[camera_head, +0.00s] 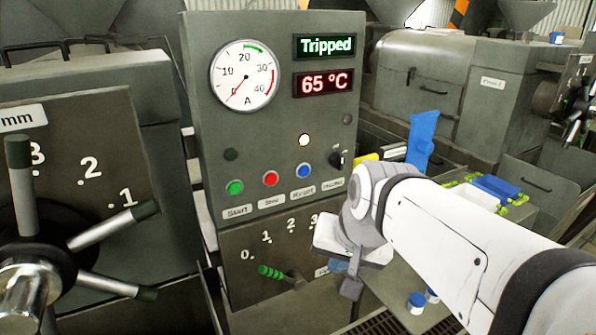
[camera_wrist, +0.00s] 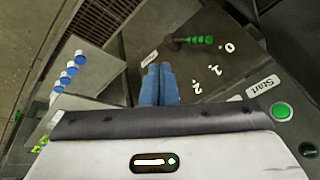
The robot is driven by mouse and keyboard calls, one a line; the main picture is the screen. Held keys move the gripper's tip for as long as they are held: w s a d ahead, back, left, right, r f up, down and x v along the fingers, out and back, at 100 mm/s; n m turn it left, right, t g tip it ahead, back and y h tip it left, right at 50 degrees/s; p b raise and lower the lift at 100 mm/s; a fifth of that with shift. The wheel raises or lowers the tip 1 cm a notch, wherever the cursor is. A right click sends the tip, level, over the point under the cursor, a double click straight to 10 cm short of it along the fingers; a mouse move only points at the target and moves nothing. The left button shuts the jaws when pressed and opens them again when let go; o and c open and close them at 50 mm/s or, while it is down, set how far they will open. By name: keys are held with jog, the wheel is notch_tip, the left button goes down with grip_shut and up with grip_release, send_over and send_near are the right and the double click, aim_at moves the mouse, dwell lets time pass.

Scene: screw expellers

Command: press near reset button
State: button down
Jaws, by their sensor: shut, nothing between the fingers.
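The blue reset button (camera_head: 303,171) sits on the grey control panel (camera_head: 215,110), above a label that appears to read Reset. To its left are the red button (camera_head: 270,179) and the green start button (camera_head: 235,188), which also shows in the wrist view (camera_wrist: 282,111). The reset button cannot be made out in the wrist view. My gripper (camera_wrist: 158,68) shows its blue fingers together, empty, over the lower panel side. In the head view my gripper (camera_head: 338,265) is mostly hidden behind my wrist, below and right of the reset button, apart from it.
The displays read Tripped (camera_head: 325,46) and 65 °C (camera_head: 324,84). A pale lamp (camera_head: 304,140) is lit. A black knob (camera_head: 337,159) is right of the buttons. A green-handled lever (camera_head: 270,272) juts out below. Blue-and-white containers (camera_head: 416,303) stand lower right.

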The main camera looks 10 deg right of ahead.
jog(key=w+d+r+m+t+y+b, duration=0.2)
jog(key=w+d+r+m+t+b, duration=0.1)
jog(key=w+r+m, duration=0.7)
jog(key=w+d+r+t, duration=0.1)
jog(key=w, duration=0.2)
jog(key=shift+r+b, duration=0.3)
jog(key=p, duration=0.1)
send_near(305, 175)
notch_tip(305, 175, down, 4)
jog(key=w, duration=0.1)
jog(key=w+a+p, duration=0.1)
jog(key=w, duration=0.1)
jog(key=shift+a+f, duration=0.1)
jog(key=shift+w+a+f, duration=0.1)
jog(key=shift+w+a, duration=0.05)
jog(key=shift+w, duration=0.35)
